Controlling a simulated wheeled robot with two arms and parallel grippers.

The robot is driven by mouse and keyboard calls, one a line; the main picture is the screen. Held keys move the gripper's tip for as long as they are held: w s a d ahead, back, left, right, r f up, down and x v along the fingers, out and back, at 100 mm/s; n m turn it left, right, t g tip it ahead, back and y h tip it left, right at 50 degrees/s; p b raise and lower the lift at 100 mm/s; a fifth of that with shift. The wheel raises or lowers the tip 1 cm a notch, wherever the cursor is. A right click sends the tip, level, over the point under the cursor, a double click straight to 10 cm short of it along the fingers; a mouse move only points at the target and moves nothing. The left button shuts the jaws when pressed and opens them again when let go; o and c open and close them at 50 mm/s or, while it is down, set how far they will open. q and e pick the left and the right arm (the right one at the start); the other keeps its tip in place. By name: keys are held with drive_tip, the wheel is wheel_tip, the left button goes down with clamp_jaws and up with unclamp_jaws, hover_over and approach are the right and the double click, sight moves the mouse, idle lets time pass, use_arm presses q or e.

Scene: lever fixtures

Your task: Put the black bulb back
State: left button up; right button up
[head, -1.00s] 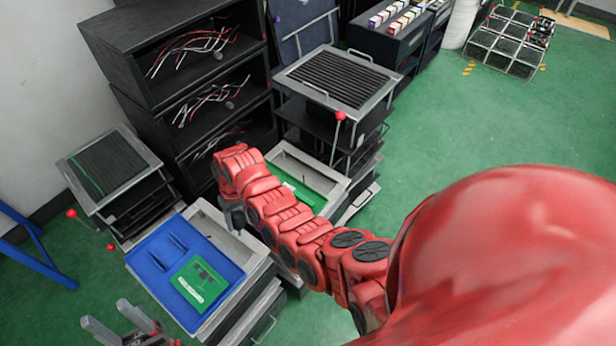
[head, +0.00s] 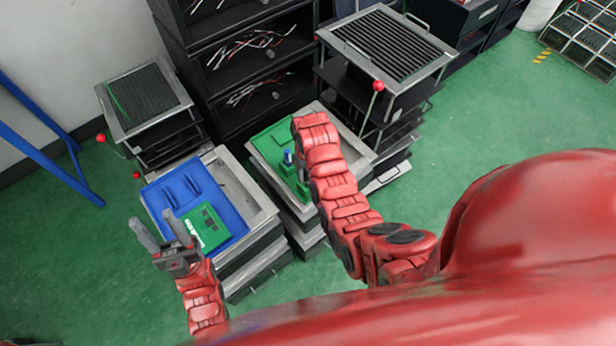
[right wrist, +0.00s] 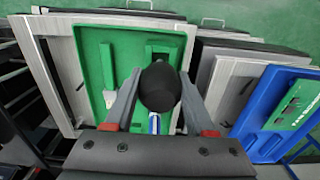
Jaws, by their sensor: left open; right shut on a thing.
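In the right wrist view my right gripper (right wrist: 160,108) is shut on a black bulb (right wrist: 160,86), which sits between its two fingers. The bulb is over a green tray (right wrist: 92,50), which also shows in the head view (head: 262,143). I cannot tell whether the bulb touches the tray. In the head view my right arm hides its gripper and the bulb. A small blue piece (head: 288,156) stands at the green tray, close to that arm. My left gripper (head: 158,228) is open and empty, in front of a blue tray (head: 160,201).
A green board (head: 206,227) lies in the blue tray, right of the green tray in the wrist view (right wrist: 262,112). Stands with red-knobbed levers, one knob right (head: 378,86) and one left (head: 101,138), flank the trays. Black shelves with wires (head: 205,60) stand behind. Green floor is open at left.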

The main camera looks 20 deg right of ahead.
sight(307, 179)
drive_tip(key=shift+f+p, duration=0.65)
drive_tip(key=shift+f, duration=1.35)
drive_tip(key=shift+f, duration=0.2)
drive_tip(key=o, duration=0.8)
drive_tip(key=shift+o, duration=0.2)
drive_tip(key=shift+r, duration=0.1)
